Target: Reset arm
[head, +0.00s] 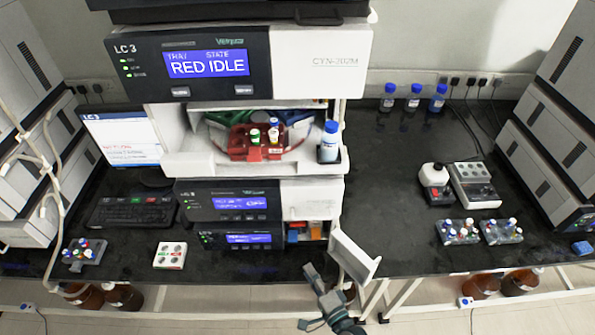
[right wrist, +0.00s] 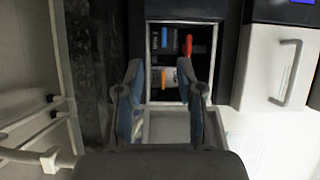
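I see no contact between the fingers and these items. My left gripper is not in the head view.
The LC 3 instrument stack (head: 215,65) stands mid-bench, holding a red rack (head: 243,152) and a blue-capped bottle (head: 329,142). A keyboard (head: 133,211) lies left. Vial racks (head: 460,232) and a white-topped device (head: 435,180) stand right. The black bench (head: 395,240) is clear between.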

